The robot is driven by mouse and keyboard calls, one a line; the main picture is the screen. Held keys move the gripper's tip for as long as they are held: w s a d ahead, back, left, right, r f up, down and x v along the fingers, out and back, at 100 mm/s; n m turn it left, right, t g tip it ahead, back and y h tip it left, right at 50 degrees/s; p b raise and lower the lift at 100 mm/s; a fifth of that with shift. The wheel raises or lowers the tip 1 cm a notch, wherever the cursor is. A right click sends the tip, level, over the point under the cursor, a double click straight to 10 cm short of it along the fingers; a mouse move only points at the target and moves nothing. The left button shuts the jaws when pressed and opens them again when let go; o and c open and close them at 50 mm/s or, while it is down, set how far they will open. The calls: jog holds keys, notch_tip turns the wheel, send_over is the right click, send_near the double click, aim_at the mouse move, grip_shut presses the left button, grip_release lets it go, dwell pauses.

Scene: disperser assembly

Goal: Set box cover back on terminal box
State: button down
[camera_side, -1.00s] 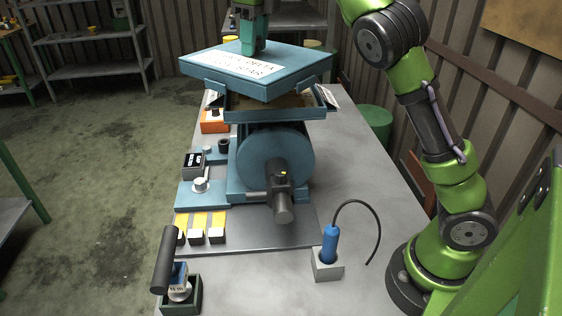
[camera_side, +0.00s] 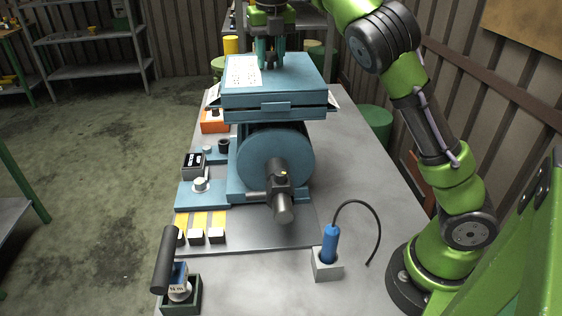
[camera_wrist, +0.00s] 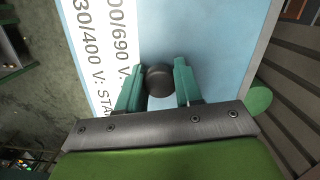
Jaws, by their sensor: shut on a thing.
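The blue box cover (camera_side: 290,76) with a white printed label (camera_side: 243,71) lies level over the blue terminal box (camera_side: 245,114), its edges roughly lined up with the box. I cannot tell whether it is fully seated. My gripper (camera_side: 270,66) is above the cover, fingers pointing down. In the wrist view my gripper (camera_wrist: 160,82) has its two green fingers on either side of the cover's dark round knob (camera_wrist: 159,78), shut on it. The box's inside is hidden by the cover.
The motor (camera_side: 268,160) stands under the box on the grey bench (camera_side: 345,215). A blue tool (camera_side: 329,243) with a curled cable stands in a block at front right. A black-handled tool (camera_side: 165,262) stands front left. Yellow-topped blocks (camera_side: 200,228) and an orange box (camera_side: 213,122) are left.

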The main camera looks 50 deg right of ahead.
jog(key=shift+f, duration=0.2)
jog(key=shift+f, duration=0.1)
jog(key=c, duration=0.8)
grip_release()
jog(key=shift+o, duration=0.2)
